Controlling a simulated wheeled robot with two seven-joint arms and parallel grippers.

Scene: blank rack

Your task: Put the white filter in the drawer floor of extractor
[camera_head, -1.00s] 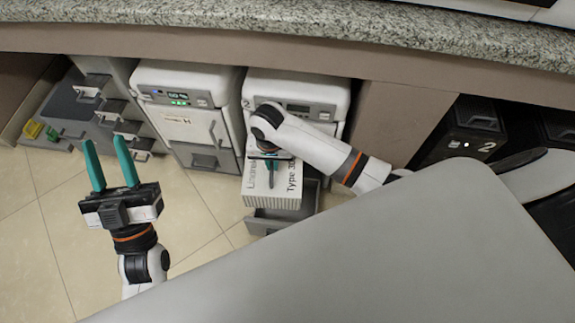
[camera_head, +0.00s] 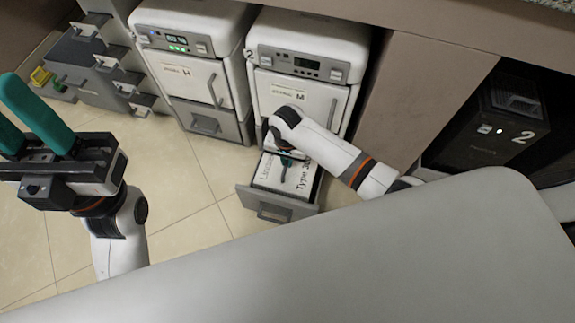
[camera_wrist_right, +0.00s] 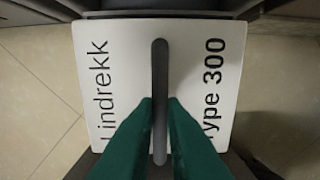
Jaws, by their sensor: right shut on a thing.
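The white filter (camera_head: 268,172), printed "Lindrekk" and "Type 300", sits down within the open bottom drawer (camera_head: 243,195) of extractor 2 (camera_head: 297,92). Whether it rests on the drawer floor is hidden. My right gripper (camera_head: 284,178) is shut on the filter's dark handle, from above. In the right wrist view, the green fingers close on the handle bar (camera_wrist_right: 160,75) across the middle of the filter's top (camera_wrist_right: 110,60). My left gripper (camera_head: 35,112) is open and empty at the left, its green fingers apart.
Another extractor (camera_head: 190,80) with a shut drawer stands to the left of extractor 2. Grey drawers with handles (camera_head: 100,60) stand farther left. A black unit marked 2 (camera_head: 495,120) is under the counter at right. Tiled floor is clear in front.

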